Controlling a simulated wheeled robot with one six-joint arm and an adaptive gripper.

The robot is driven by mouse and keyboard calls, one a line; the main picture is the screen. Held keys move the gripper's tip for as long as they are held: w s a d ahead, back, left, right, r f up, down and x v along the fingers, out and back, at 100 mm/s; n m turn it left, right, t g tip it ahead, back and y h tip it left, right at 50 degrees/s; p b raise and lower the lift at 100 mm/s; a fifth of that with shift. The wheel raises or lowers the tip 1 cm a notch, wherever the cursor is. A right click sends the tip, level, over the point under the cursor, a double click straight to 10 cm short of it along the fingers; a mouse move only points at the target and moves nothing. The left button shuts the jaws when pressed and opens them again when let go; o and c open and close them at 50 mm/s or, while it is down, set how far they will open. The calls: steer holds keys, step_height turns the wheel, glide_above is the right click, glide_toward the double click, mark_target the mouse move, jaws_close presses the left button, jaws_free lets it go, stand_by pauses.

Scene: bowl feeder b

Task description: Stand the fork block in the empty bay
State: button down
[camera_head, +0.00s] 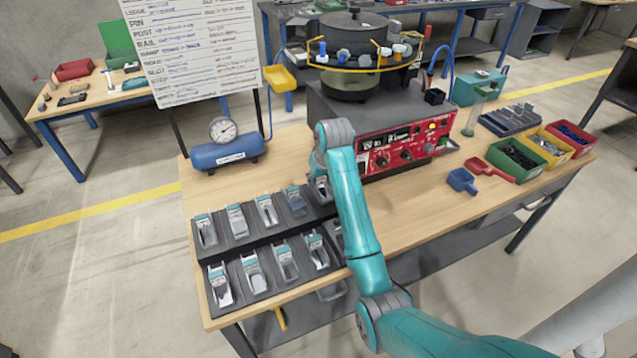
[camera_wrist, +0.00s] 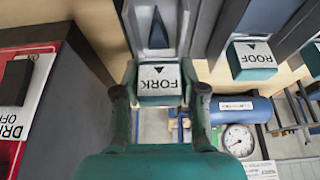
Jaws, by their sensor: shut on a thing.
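The fork block (camera_wrist: 158,85) is teal with a white face lettered FORK and an arrow, and it sits between the fingers of my gripper (camera_wrist: 160,97) in the wrist view. A grey piece with a dark pointed slot extends beyond the label. My gripper is shut on the block; in the head view my arm hides both. I cannot tell whether the block is clear of the rack. The dark rack (camera_head: 240,248) holds two rows of bays with labelled blocks. No empty bay can be made out; my arm covers part of the rack's right end.
A block labelled ROOF (camera_wrist: 250,60) stands beside the fork block. A blue air tank with a gauge (camera_head: 223,153) lies behind the rack. The red control panel (camera_head: 405,142) and bowl feeder (camera_head: 350,85) stand close to my arm. Free tabletop lies right of my arm.

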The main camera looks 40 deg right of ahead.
steer(key=shift+f, duration=0.95)
steer(key=c, duration=0.7)
jaws_free()
steer(key=shift+f, duration=0.1)
steer(key=shift+o, duration=0.2)
